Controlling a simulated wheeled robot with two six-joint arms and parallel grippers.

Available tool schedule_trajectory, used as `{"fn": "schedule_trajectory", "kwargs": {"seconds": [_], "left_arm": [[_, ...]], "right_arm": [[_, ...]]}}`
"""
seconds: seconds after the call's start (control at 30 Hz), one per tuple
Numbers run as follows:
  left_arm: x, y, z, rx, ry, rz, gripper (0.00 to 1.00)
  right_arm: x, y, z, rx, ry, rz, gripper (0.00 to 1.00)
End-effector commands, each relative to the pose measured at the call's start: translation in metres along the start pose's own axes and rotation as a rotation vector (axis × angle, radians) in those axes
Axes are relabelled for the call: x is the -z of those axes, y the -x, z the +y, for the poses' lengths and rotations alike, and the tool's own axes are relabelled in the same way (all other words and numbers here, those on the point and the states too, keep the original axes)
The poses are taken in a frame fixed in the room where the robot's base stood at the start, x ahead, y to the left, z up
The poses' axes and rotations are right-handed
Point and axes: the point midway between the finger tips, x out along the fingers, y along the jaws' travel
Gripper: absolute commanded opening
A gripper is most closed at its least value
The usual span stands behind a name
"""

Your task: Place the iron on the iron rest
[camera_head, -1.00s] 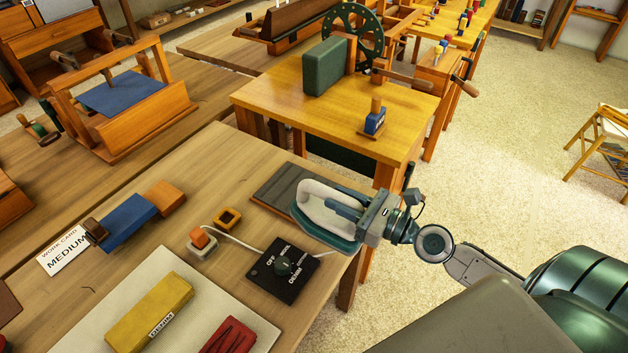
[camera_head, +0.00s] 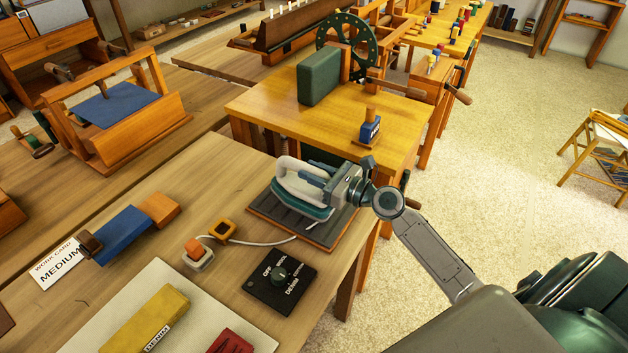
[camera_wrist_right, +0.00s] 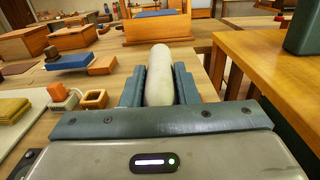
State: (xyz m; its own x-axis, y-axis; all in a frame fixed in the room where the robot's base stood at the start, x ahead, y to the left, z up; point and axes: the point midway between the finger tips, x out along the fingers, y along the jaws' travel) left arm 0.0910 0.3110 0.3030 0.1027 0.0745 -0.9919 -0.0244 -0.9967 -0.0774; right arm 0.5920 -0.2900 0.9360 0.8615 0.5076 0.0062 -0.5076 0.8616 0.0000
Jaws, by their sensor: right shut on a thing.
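The iron (camera_head: 305,205) has a pale handle and a teal lower body. In the head view it is over the iron rest (camera_head: 325,236), a dark ridged pad with a wooden edge. I cannot tell whether its sole touches the pad. My right gripper (camera_head: 318,177) is shut on the iron's handle. In the right wrist view, the pale handle (camera_wrist_right: 160,72) stands between the two blue-grey fingers; the iron's body is hidden there. My left gripper is not in view.
A black dial box (camera_head: 280,282) sits in front of the rest, with a pale cord behind it. A yellow-brown table (camera_head: 270,105) with a green block stands behind.

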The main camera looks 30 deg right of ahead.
Motion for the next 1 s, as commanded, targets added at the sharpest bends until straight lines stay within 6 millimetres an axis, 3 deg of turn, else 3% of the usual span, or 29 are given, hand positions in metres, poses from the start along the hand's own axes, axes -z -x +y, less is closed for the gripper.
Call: {"fn": "schedule_trajectory", "kwargs": {"seconds": [0.03, 0.17, 0.57, 0.6, 0.7, 1.0], "left_arm": [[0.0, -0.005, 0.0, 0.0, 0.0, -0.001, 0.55], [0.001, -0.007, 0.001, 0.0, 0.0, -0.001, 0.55], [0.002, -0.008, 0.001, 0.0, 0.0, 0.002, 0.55], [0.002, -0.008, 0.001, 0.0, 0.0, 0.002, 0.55], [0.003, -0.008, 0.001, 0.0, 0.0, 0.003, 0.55], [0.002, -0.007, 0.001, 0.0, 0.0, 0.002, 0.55]], "right_arm": [[0.012, 0.001, 0.001, 0.001, -0.005, 0.001, 0.0], [0.023, 0.001, 0.001, 0.001, -0.003, 0.0, 0.0], [0.027, 0.001, 0.001, 0.001, 0.0, -0.001, 0.0], [0.029, 0.001, 0.001, 0.001, -0.001, 0.003, 0.31], [0.029, 0.001, 0.001, 0.001, -0.001, 0.003, 0.49], [0.028, 0.001, 0.0, 0.001, -0.001, 0.003, 0.49]]}}
